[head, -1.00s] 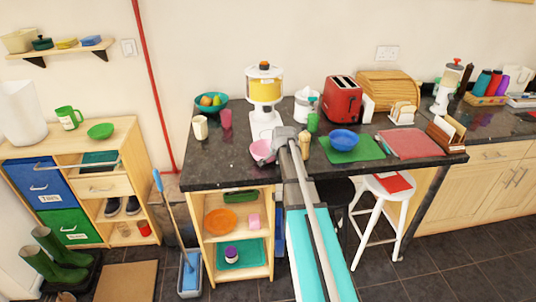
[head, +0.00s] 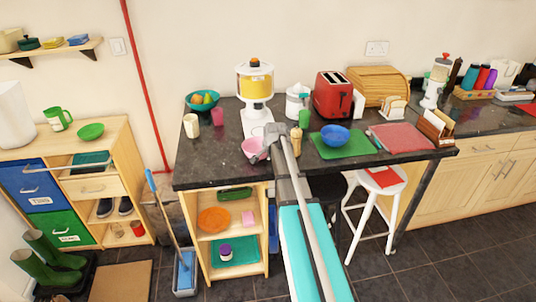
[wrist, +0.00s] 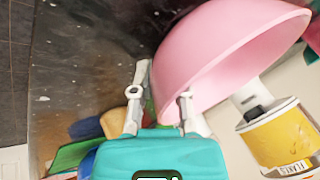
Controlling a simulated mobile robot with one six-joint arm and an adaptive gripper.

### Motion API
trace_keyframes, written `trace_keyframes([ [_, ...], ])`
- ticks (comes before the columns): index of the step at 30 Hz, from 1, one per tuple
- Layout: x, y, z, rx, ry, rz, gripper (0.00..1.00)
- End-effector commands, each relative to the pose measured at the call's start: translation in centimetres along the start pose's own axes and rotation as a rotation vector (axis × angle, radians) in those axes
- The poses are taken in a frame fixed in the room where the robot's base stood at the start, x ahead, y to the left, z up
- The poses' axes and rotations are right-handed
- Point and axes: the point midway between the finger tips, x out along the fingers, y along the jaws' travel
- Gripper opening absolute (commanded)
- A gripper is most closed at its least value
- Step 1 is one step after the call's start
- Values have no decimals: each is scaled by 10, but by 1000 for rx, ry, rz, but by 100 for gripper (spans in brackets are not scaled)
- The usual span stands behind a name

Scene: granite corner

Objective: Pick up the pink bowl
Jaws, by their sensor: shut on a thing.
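The pink bowl (head: 252,147) is at the front of the dark speckled counter, just in front of the blender, in the head view. My gripper (head: 263,153) is at the bowl's right side. In the wrist view the bowl (wrist: 225,50) fills the upper right, and my gripper's two fingers (wrist: 160,100) are shut on its rim, one on each side of the wall. I cannot tell whether the bowl's base touches the counter.
The counter left of the bowl is mostly clear.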

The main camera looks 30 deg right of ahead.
Motion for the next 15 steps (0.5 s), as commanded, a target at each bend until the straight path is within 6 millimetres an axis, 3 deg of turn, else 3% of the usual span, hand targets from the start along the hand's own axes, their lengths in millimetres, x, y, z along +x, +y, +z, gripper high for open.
trace_keyframes([
  [8,-15,-6,-5,0,0,2,0],
  [15,-40,-9,-11,2,0,1,0],
])
